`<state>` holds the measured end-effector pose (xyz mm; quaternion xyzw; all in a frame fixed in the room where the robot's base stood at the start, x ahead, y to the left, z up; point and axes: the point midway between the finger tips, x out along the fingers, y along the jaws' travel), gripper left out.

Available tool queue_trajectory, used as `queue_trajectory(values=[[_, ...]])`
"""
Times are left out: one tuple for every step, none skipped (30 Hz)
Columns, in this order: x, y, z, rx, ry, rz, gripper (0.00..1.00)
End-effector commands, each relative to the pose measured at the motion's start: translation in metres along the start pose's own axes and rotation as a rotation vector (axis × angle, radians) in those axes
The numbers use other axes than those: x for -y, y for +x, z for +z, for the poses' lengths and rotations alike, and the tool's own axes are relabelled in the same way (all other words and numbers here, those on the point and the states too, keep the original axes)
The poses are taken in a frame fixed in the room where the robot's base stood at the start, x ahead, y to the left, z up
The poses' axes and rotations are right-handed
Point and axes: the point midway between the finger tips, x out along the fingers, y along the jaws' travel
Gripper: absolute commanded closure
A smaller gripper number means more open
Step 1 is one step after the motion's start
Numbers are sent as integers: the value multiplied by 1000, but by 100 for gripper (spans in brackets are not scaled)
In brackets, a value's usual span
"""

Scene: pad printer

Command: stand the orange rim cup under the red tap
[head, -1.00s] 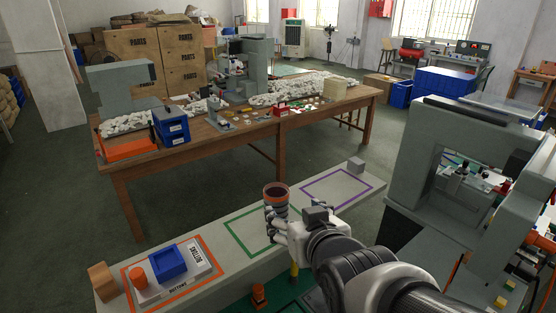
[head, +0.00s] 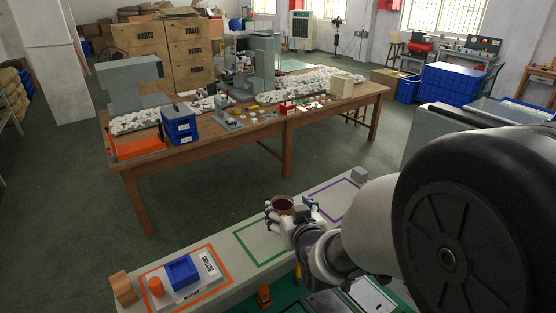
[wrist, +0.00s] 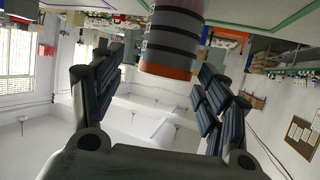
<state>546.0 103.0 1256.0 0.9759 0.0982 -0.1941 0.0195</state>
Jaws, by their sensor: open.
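The orange rim cup (head: 283,203) stands at the right part of the green-outlined area on the long grey bench, its dark open mouth up. My gripper (head: 290,222) is beside it and hides most of its body in the head view. In the wrist view the cup (wrist: 172,42) appears upside down, dark with grey bands and an orange rim. The fingers of my gripper (wrist: 160,75) are spread either side of it, with gaps visible. The cup is between or just beyond the fingertips; I cannot tell exactly. I cannot make out a red tap.
The bench (head: 215,240) carries an orange outline with a blue bin (head: 182,272) and an orange cylinder (head: 156,286), a wooden block (head: 123,288) at its left end, and a purple outline with a grey block (head: 359,174) at right. A cluttered wooden table (head: 250,130) stands behind.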

Motion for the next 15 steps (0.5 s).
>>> queue_trajectory(values=[[0,10,2,1,0,0,31],[0,14,2,2,0,0,31],[0,19,1,1,0,0,31],[0,21,1,1,0,0,31],[0,24,1,1,0,0,31],[0,26,1,1,0,0,31],[0,27,1,1,0,0,31],[0,28,0,0,0,0,31],[1,31,0,0,0,0,31],[2,34,0,1,-1,-1,31],[3,38,0,2,-1,-1,31],[4,44,-1,2,-1,-1,31],[5,48,-1,2,-1,-1,31],[6,53,-2,2,0,0,31],[8,59,-2,2,-1,0,31]])
